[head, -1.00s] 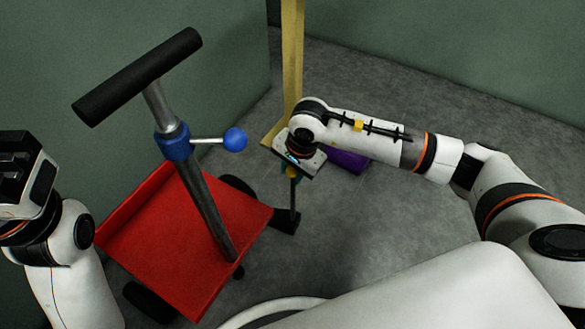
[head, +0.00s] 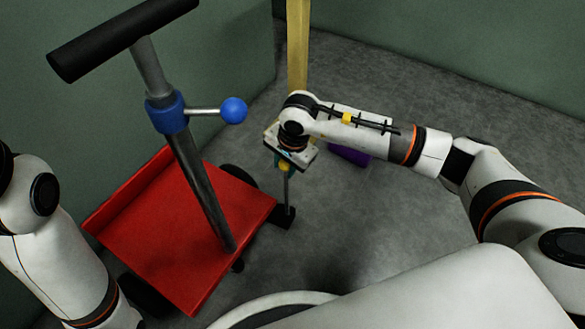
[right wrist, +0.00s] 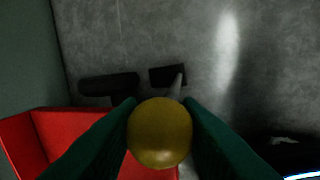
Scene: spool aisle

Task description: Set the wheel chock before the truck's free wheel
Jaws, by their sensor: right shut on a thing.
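The truck is a red platform (head: 165,235) with a tall grey post and a black T-handle (head: 120,38). One black wheel (head: 238,178) shows past its far right edge, and in the right wrist view (right wrist: 108,84). The wheel chock is a black block (head: 283,217) at the foot of a thin rod. In the right wrist view the block (right wrist: 167,75) is right of the wheel, with a narrow gap between. My right gripper (head: 284,165) has its green fingers shut on the chock's yellow ball knob (right wrist: 160,132). I cannot tell whether the block touches the floor. My left gripper is out of view.
A blue clamp with a blue ball lever (head: 233,110) sticks out from the truck's post. A yellow upright (head: 297,50) and a purple object (head: 348,155) stand behind my right gripper. Green walls close the back and left. Grey floor (head: 420,215) is clear on the right.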

